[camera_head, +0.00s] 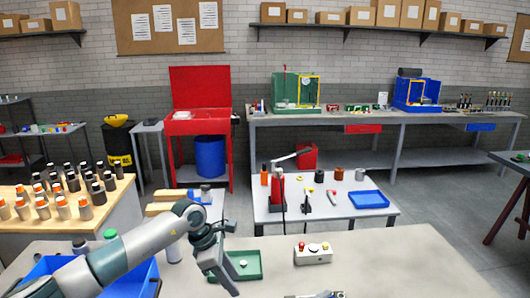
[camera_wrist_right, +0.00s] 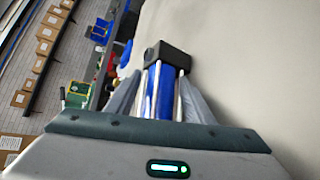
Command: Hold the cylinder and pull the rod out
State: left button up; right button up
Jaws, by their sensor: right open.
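The cylinder (camera_wrist_right: 159,92) shows in the right wrist view as a blue body between bright silver bars, with a black block (camera_wrist_right: 167,54) at its far end. My right gripper (camera_wrist_right: 160,98) is open, with one grey finger on each side of the cylinder; I cannot tell whether they touch it. I cannot make out the rod. In the head view my left gripper (camera_head: 226,272) points down over the near table, beside a green tray; I cannot tell whether its fingers are apart. A small grey and dark thing (camera_head: 318,295) is cut off at the bottom edge.
The near table (camera_head: 400,262) is clear on its right. A green tray (camera_head: 248,274) and a white box with a red button (camera_head: 313,256) stand on it. A blue crate (camera_head: 143,273) is at the left, partly behind my left arm. A low table (camera_head: 345,210) stands beyond.

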jog(key=shift+s+f, duration=0.2)
jog(key=shift+f, duration=0.15)
jog(key=shift+s+a, duration=0.35)
jog(key=shift+a, duration=0.05)
jog(key=v, duration=0.7)
jog(key=r+v, duration=0.1)
jog(key=v, duration=0.3)
jog(key=shift+w, duration=0.15)
jog(key=shift+f, duration=0.1)
